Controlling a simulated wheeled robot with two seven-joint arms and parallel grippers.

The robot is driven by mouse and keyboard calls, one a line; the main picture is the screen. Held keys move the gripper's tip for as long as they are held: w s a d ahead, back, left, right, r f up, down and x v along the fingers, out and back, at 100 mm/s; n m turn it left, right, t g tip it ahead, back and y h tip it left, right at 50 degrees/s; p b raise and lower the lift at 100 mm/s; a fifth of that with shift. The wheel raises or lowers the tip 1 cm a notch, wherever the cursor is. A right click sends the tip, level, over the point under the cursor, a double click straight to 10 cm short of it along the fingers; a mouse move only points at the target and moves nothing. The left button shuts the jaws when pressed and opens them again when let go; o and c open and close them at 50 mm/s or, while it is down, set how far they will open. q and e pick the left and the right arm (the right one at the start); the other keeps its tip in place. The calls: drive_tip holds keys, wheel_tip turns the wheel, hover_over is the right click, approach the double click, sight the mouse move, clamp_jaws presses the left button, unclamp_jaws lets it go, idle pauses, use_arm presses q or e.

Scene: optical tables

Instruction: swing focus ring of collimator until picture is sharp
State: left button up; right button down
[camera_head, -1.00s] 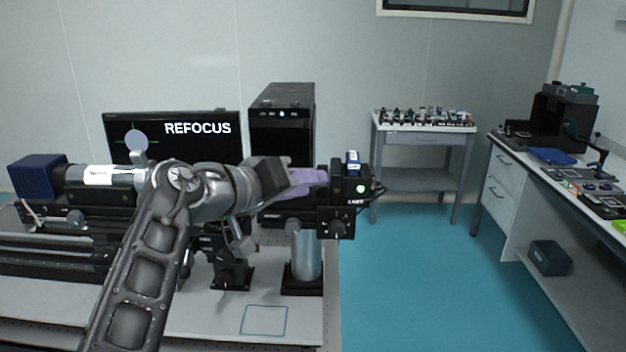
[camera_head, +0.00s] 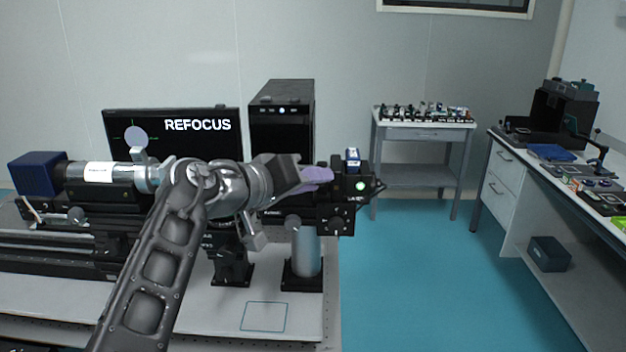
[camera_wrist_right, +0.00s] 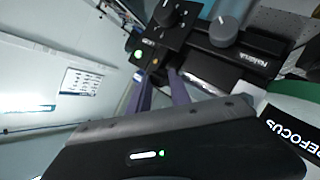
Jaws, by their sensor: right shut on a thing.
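The collimator's focus ring is mostly hidden by my right gripper (camera_head: 318,178); its purple fingers close in front of the black unit with a green light (camera_head: 345,187). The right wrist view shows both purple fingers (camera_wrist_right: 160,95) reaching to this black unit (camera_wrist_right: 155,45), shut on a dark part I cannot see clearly. The monitor (camera_head: 180,153) reads REFOCUS and shows a pale round disc with green cross lines. My left gripper is not in view.
A silver tube (camera_head: 98,172) with a blue end box (camera_head: 38,174) lies at left. A steel post (camera_head: 306,252) stands below the black unit. A black computer (camera_head: 281,115) stands behind. The table's front right has free room around a blue outlined square (camera_head: 264,317).

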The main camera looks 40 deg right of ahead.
drive_tip(key=y+p, duration=0.1)
drive_tip(key=p, duration=0.1)
drive_tip(key=w+r+n+g+y+p, duration=0.1)
drive_tip(key=p, duration=0.2)
drive_tip(key=d+r+n+g+y+p, duration=0.1)
drive_tip(key=p, duration=0.2)
drive_tip(key=shift+w+r, duration=0.25)
drive_tip(key=c, duration=1.5)
unclamp_jaws()
drive_tip(key=shift+a, duration=0.1)
